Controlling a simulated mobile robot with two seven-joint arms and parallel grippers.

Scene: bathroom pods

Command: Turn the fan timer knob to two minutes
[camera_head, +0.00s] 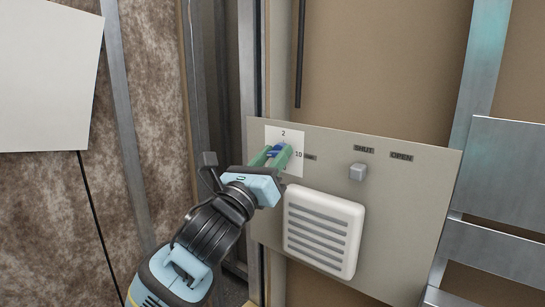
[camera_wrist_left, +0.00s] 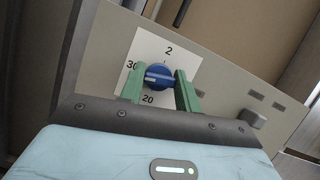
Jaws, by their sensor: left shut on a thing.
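The fan timer knob (camera_head: 277,149) is blue and sits on a white dial plate (camera_head: 272,131) on the grey panel. In the head view the plate shows 2 at the top and 10 at the right. The left wrist view shows the blue knob (camera_wrist_left: 159,75) with 2 above it, 30 at its left and 20 below. A pale mark on the knob lies toward its left side, near 30. My left gripper (camera_head: 275,153) has its green fingers on either side of the knob, shut on it. My right gripper is not in view.
A small grey square knob (camera_head: 357,172) sits to the right on the same panel, near SHUT and OPEN labels. A white slatted vent (camera_head: 322,231) stands out below. Metal studs (camera_head: 487,65) and a thin dark pipe (camera_head: 300,55) are around the panel.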

